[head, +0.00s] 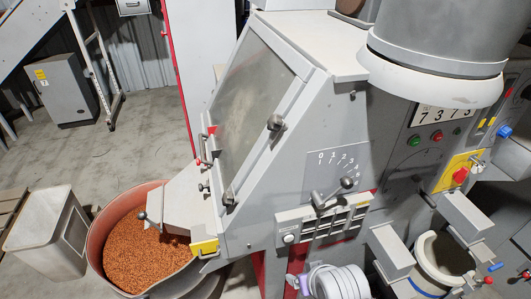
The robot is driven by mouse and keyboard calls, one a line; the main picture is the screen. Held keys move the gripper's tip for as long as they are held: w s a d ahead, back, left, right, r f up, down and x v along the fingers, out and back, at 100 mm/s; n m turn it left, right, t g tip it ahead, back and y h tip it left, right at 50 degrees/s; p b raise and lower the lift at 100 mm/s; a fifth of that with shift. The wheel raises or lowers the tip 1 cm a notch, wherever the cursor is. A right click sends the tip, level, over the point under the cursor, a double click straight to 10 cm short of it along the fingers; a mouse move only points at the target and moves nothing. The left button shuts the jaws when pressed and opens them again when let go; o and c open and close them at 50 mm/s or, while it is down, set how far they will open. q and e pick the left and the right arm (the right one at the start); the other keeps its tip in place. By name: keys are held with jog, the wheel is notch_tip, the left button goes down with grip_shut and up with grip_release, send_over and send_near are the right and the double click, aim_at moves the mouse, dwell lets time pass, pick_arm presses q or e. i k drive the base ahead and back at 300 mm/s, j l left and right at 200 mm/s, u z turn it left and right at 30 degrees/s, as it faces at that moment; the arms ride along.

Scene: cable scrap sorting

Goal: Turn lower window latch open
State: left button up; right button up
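The machine's slanted window (243,100) is a dusty pane in a light grey frame, and it looks closed. The lower window latch (229,198) is a small dark knob on a metal mount at the frame's lower right corner. A similar upper latch (275,123) sits higher on the same right edge. I cannot tell from this view whether either latch is turned. Neither gripper can be made out, and nothing is touching the lower latch.
A chute leads to a round tub (93,244) of copper-coloured granules below the window. A yellow bracket (205,247) and a lever with a number scale (335,190) are nearby. A pale ridged rounded part (340,283) shows at the bottom. Space before the window is clear.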

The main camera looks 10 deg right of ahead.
aim_at(228, 198)
jog(key=i+j+z, duration=0.15)
jog(key=j+z, duration=0.15)
jog(key=j, duration=0.35)
jog(key=i+j+z, duration=0.1)
jog(key=j+z, duration=0.2)
jog(key=j, duration=0.35)
